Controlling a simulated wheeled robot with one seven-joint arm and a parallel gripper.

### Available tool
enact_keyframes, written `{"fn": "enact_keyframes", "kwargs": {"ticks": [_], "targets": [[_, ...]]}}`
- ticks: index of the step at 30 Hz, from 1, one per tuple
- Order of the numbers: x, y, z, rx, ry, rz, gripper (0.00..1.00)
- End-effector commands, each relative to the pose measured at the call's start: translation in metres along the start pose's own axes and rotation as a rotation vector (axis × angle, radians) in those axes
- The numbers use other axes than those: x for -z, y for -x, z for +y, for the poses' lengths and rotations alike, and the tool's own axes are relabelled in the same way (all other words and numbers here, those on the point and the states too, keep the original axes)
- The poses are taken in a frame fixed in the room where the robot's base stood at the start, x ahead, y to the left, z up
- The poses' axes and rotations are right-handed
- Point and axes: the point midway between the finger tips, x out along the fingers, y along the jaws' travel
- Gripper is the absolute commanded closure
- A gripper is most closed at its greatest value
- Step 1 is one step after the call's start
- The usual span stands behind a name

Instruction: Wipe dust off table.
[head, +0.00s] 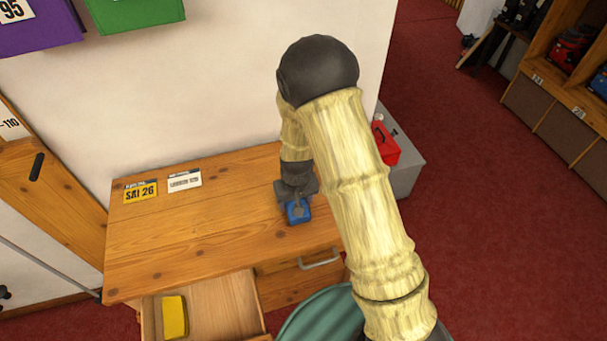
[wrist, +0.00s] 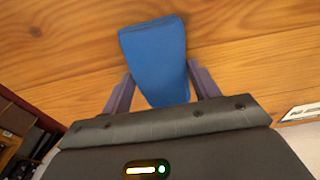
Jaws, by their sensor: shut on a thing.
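The wooden table (head: 190,236) stands against the white wall. My gripper (head: 297,206) is over the right part of its top, near the right edge. It is shut on a blue cloth or sponge (head: 299,212), which also shows between the two fingers in the wrist view (wrist: 153,55). The blue thing is at or just above the tabletop; I cannot tell whether it touches. I cannot make out any dust on the wood. My arm hides the area right of the gripper.
A yellow card (head: 140,191) and a white card (head: 185,181) lie at the table's back left. The left drawer (head: 235,300) is open with a yellow block (head: 174,318) inside. The middle tabletop is clear.

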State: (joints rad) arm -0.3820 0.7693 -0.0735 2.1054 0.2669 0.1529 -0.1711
Motion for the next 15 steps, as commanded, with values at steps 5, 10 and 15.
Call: {"fn": "enact_keyframes", "kwargs": {"ticks": [5, 10, 15], "targets": [[-0.003, -0.001, 0.012, 0.001, 0.007, -0.001, 0.60], [-0.002, 0.016, 0.016, 0.001, 0.013, 0.002, 0.60], [0.000, 0.036, 0.017, 0.001, 0.009, -0.001, 0.60]]}}
